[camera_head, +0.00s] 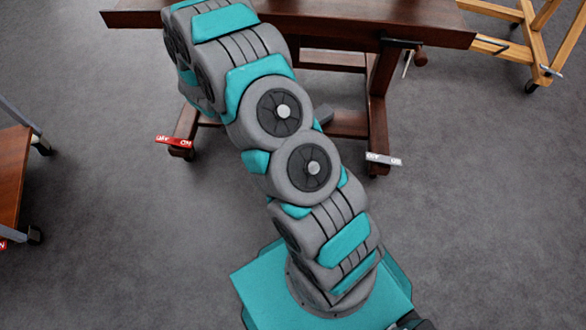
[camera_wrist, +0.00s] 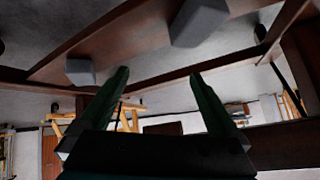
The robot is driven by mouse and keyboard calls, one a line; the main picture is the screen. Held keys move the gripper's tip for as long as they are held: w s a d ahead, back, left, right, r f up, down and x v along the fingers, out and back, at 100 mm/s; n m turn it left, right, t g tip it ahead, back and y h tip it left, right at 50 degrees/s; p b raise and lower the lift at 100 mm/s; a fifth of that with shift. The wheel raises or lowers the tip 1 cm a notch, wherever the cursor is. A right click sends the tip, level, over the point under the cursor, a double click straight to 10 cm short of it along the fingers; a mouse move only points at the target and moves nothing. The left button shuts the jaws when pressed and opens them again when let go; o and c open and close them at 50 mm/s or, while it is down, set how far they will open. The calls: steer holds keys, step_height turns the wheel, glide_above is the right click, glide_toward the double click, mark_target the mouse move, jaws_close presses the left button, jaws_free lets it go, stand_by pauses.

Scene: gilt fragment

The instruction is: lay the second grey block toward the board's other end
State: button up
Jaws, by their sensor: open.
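Two grey blocks show in the wrist view, both against a dark red-brown board (camera_wrist: 130,38). The smaller-looking grey block (camera_wrist: 80,71) is at the left, and the larger-looking grey block (camera_wrist: 198,22) is at the top, right of centre. I cannot tell which is the second. My gripper (camera_wrist: 158,76) is open, with its two dark green fingers apart and nothing between them. The fingertips appear clear of both blocks. In the head view my arm covers much of the bench, and my gripper is hidden.
A dark wooden bench (camera_head: 345,20) stands at the top of the head view, with its legs and feet below. A lighter wooden frame (camera_head: 545,40) on casters is at the upper right. A brown-topped piece (camera_head: 12,175) is at the left edge. The grey floor between is clear.

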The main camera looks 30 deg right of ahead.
steer(key=w+a+r+n+t+y, duration=0.15)
steer(key=a+r+n+y, duration=0.35)
steer(key=a+r, duration=0.65)
steer(key=s+a+r+n+g+y, duration=0.1)
steer(key=s+a+r+n+y, duration=0.2)
steer(key=s+a+r, duration=0.3)
steer(key=s+a+r+n+g+y, duration=0.25)
steer(key=s+r, duration=0.35)
steer(key=s, duration=0.3)
steer(key=s+d+r+n+g+h, duration=0.1)
steer(key=s+d+r, duration=0.1)
steer(key=s, duration=0.8)
steer(key=s+d+r+n+g+h, duration=0.1)
steer(key=s+d+r+g, duration=0.1)
steer(key=s, duration=0.8)
steer(key=s+d+r+n+g+h, duration=0.1)
steer(key=s+d, duration=0.3)
steer(key=s, duration=0.6)
steer(key=shift+d+r+n+g, duration=0.35)
steer(key=shift+r+n+g, duration=0.15)
steer(key=shift+r, duration=0.35)
steer(key=shift+w, duration=0.1)
step_height(320, 180, up, 2)
steer(key=shift+r+p, duration=0.25)
steer(key=shift+p, duration=1)
